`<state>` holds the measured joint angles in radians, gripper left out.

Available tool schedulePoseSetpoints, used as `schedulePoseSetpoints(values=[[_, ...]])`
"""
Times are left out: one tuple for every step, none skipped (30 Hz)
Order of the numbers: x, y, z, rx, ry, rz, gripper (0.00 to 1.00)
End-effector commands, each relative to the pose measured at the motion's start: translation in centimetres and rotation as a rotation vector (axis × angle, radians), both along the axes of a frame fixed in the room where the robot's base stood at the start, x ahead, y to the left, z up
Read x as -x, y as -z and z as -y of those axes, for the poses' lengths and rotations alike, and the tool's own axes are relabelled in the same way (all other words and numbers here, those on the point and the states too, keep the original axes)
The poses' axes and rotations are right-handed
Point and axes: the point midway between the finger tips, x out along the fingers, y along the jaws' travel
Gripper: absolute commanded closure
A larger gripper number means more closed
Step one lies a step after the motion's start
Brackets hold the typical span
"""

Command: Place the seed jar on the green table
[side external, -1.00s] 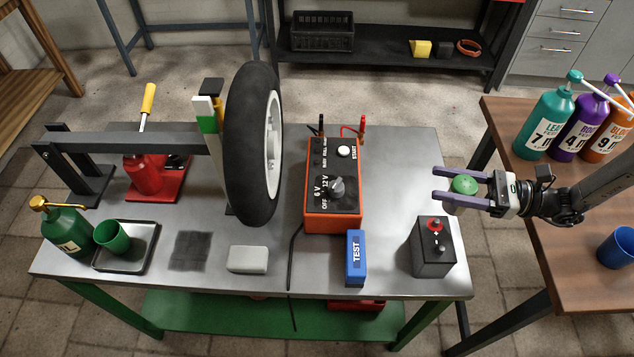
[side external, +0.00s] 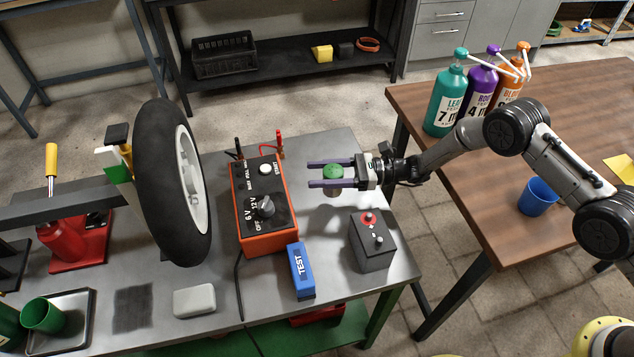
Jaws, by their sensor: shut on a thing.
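The seed jar (side external: 333,172) has a green lid and a pale body that is partly hidden. My gripper (side external: 326,178) is shut on it, one purple finger on each side, and comes in from the right. The jar looks upright. The green table (side external: 335,150) has a grey metal top with green legs and a green lower shelf. The jar is over the right part of its top, between the orange charger and the black battery. It looks raised; the exact gap beneath cannot be told.
The orange charger (side external: 264,207) is left of the jar; the black battery (side external: 372,241) and blue TEST box (side external: 300,271) are nearer the front. A wheel (side external: 174,185) stands further left. Bare tabletop lies behind and around the jar. Bottles (side external: 446,100) stand on the brown table (side external: 425,95).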

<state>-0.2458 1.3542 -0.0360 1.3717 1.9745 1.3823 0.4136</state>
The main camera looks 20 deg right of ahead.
Motion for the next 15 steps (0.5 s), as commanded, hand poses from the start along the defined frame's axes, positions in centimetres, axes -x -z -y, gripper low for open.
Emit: schedulePoseSetpoints(values=[[-0.2,0.3,-0.2,-0.001,0.000,0.001,1.00],[-0.4,0.4,-0.2,-0.001,0.000,0.002,1.00],[-0.4,0.6,-0.3,-0.001,0.000,0.002,1.00],[-0.5,0.7,-0.3,0.000,0.000,0.002,1.00],[-0.6,0.8,-0.4,-0.001,0.000,0.002,1.00],[-0.7,1.0,-0.5,-0.001,-0.001,0.002,1.00],[-0.8,1.2,-0.6,-0.001,-0.001,0.002,1.00],[-1.0,1.6,-0.7,0.000,-0.001,0.000,1.00],[-0.9,2.2,-0.6,0.000,-0.001,-0.002,1.00],[-0.9,2.6,-0.6,0.000,-0.001,-0.001,1.00],[-0.9,3.0,-0.6,0.000,-0.001,-0.001,1.00],[-0.9,3.5,-0.6,0.000,0.000,-0.001,1.00],[-0.9,3.7,-0.6,0.000,0.000,0.000,1.00],[-0.9,3.9,-0.6,0.000,0.000,0.000,1.00],[-0.9,4.1,-0.6,-0.001,0.000,0.001,1.00]])
